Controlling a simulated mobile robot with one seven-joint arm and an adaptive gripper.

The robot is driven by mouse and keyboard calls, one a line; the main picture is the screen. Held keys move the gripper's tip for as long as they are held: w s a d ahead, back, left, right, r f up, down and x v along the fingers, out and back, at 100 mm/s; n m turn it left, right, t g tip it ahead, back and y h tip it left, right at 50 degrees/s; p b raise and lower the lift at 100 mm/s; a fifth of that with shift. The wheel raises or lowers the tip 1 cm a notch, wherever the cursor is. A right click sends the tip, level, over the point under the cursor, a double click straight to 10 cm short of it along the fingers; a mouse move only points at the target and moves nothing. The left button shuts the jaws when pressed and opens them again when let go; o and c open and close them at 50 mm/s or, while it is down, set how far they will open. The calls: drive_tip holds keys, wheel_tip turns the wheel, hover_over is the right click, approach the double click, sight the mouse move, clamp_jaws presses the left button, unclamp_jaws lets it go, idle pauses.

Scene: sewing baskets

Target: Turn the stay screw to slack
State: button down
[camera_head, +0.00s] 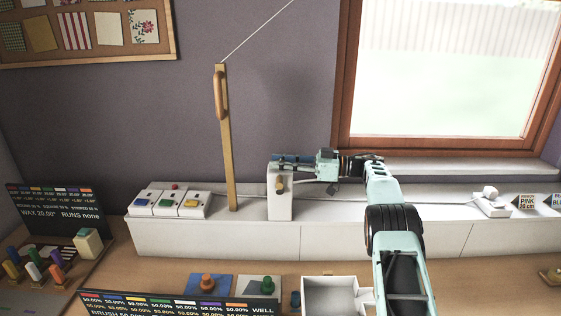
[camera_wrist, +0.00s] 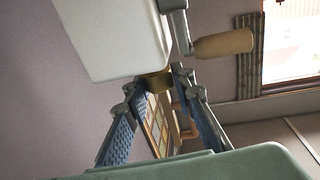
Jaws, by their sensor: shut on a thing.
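The stay screw appears to be the small brass piece (camera_wrist: 154,83) at the edge of a white box, between my fingertips in the wrist view. My gripper (camera_wrist: 157,88) is shut on it; the fingers hide part of it. In the head view my gripper (camera_head: 290,159) reaches in from the right at the top of the white box (camera_head: 280,204), and the screw is hidden there. The white box also shows large in the wrist view (camera_wrist: 112,38). A grey crank with a wooden knob (camera_wrist: 222,44) projects from it, and this knob shows on the box in the head view (camera_head: 281,183).
A wooden post (camera_head: 228,150) with a handle stands left of the box, with a cord (camera_head: 258,31) rising right from its top. Several button units (camera_head: 170,203) sit on the white ledge (camera_head: 330,241). An open white tray (camera_head: 333,279) lies on the table below. A window (camera_head: 440,75) is behind.

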drive_tip(key=shift+a+f, duration=0.1)
idle(0.5)
drive_tip(key=c, duration=1.6)
unclamp_jaws()
drive_tip(key=shift+s+d, duration=0.25)
drive_tip(key=shift+d, duration=1.65)
drive_tip(key=shift+s+d, duration=0.2)
drive_tip(key=shift+d, duration=1.65)
